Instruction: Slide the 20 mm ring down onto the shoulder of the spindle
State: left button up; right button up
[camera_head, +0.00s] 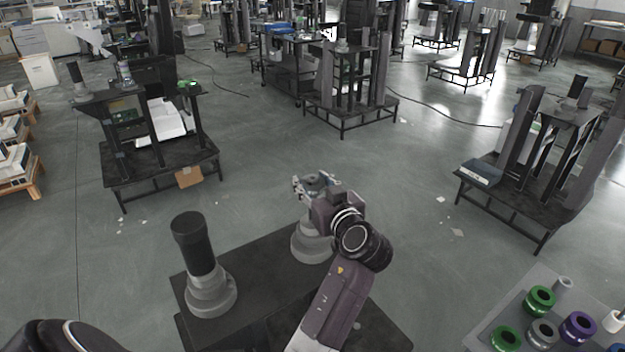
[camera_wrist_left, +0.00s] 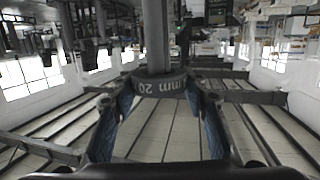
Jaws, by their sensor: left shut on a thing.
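My left gripper (camera_head: 312,186) is shut on the dark grey 20 mm ring (camera_head: 319,181), high above the dark bench. The ring also shows in the left wrist view (camera_wrist_left: 160,86), between the two fingertips, with "20" and "mm" on its face. A dark upright shaft (camera_wrist_left: 155,35) meets the ring in that view; I cannot tell whether the ring is around its end or in front of it. In the head view a pale grey stepped base (camera_head: 310,244) stands under the gripper, its upper part hidden by my gripper and arm. My right gripper is not in view.
A second grey stepped base (camera_head: 211,294) with a black cylinder (camera_head: 191,242) stands at the left of the bench (camera_head: 255,270). A pale table (camera_head: 480,325) at lower right holds several green, purple and grey rings. Open floor surrounds the bench.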

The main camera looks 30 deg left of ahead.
pick_arm(q)
jog(key=shift+f+b, duration=0.8)
jog(key=shift+f, duration=0.95)
jog(key=shift+f+b, duration=1.1)
jog(key=shift+b, duration=0.2)
jog(key=shift+f+b, duration=2.2)
jog(key=shift+b, duration=0.3)
jog(key=o, duration=1.3)
